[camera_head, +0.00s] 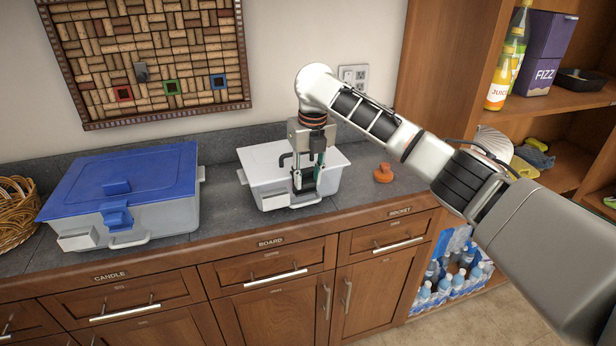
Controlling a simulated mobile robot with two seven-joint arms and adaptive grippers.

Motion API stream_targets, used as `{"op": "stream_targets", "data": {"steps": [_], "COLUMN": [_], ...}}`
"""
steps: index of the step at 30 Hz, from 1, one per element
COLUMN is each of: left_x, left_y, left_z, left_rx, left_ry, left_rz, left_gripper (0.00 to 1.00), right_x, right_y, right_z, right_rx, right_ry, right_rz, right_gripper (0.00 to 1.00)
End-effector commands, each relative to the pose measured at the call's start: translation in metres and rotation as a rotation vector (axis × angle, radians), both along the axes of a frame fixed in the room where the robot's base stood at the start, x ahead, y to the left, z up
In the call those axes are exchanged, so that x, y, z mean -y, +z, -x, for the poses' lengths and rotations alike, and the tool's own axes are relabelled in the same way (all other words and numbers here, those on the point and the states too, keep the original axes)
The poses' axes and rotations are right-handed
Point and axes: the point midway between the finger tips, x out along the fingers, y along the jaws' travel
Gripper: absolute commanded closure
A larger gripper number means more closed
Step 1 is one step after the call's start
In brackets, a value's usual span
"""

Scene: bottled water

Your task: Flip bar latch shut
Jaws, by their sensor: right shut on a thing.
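A small white box (266,166) with a white lid stands on the dark grey counter, near its middle. My right gripper (304,187) comes down over the front right part of this box, fingers pointing down. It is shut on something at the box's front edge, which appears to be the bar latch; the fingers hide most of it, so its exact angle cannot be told. My left gripper is not in view.
An orange knobbed object (383,174) lies right of the white box. A wicker basket (14,205) is far left. Shelves stand right.

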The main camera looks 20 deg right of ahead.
Motion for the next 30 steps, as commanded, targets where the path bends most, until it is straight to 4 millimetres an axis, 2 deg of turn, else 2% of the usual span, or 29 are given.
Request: {"op": "stream_targets", "data": {"steps": [2, 3, 4, 5, 17, 22, 30], "left_x": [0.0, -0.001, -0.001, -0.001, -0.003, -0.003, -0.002], "left_y": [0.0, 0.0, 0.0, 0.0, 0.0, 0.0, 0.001], "left_z": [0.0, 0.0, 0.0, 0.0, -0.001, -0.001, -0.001], "left_rx": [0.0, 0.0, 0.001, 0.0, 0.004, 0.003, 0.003], "left_ry": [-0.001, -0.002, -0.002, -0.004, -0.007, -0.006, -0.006], "left_rz": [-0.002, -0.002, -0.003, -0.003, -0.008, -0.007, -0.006], "left_gripper": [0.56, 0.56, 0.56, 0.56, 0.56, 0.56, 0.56], "right_x": [-0.001, -0.001, -0.001, -0.001, 0.0, 0.0, 0.001], "right_y": [-0.002, -0.002, -0.002, -0.002, 0.004, 0.028, 0.082], "right_z": [0.001, 0.001, 0.001, 0.001, 0.001, 0.004, 0.013], "right_rx": [-0.003, -0.003, -0.003, -0.003, 0.001, 0.003, 0.002], "right_ry": [0.001, 0.001, 0.001, 0.001, 0.001, 0.001, 0.001], "right_rz": [-0.001, -0.001, -0.001, -0.001, 0.0, -0.001, 0.0], "right_gripper": [0.94, 0.65, 0.57, 0.56, 0.56, 0.56, 0.56]}}
